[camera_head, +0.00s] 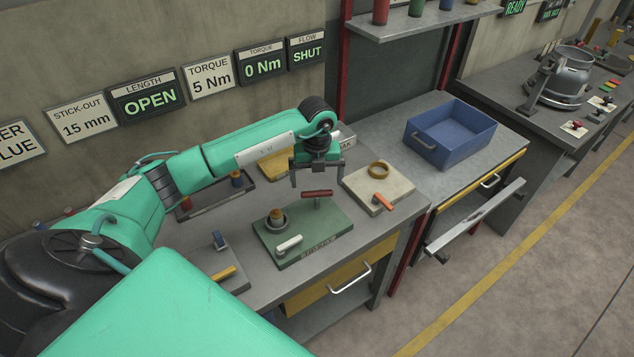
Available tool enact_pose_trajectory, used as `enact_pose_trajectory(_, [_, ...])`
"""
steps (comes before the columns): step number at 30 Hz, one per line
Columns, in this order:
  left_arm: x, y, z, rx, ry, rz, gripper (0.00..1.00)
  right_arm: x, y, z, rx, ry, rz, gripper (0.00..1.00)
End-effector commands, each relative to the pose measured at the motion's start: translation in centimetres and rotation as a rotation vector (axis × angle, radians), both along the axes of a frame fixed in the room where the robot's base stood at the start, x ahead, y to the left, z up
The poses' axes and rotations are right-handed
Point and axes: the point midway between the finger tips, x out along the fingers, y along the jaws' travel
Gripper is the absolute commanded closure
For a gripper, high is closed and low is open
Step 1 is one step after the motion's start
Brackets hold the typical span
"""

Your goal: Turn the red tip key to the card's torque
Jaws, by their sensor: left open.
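The red tip key (317,193) is a red bar handle on a short post at the back right of the green plate (318,225). My left gripper (317,183) is open, with its fingers pointing down just above and around the ends of the red handle. I cannot tell whether a finger touches it. The torque card (210,77) on the wall reads 5 Nm. The torque display (262,63) beside it reads 0 Nm. My right gripper is not in view.
The plate also bears a white-handled key (288,244) and a round fitting with an orange-brown top (277,216). To the right lies a pale board (394,193) with a brass ring and an orange handle. A blue bin (462,137) stands farther right. The length display (145,97) reads OPEN; the flow display (307,51) reads SHUT.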

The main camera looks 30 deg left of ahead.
Motion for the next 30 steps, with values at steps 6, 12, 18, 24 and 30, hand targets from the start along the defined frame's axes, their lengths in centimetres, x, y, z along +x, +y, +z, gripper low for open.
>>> enact_pose_trajectory(6, [0.0,-0.1,-3.0,0.0,0.002,0.0,0.0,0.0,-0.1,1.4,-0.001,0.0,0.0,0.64])
enact_pose_trajectory(12, [0.0,0.0,-4.2,-0.001,0.001,0.0,0.0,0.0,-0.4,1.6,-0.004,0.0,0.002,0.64])
enact_pose_trajectory(18, [0.0,0.0,-4.2,-0.001,-0.001,-0.001,0.0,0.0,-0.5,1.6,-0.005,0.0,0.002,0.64])
enact_pose_trajectory(24, [0.0,0.0,-4.2,-0.001,-0.001,-0.001,0.31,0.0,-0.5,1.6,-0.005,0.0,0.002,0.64])
enact_pose_trajectory(30, [0.0,0.0,-4.3,0.0,-0.001,-0.013,0.41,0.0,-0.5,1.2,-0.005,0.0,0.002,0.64])
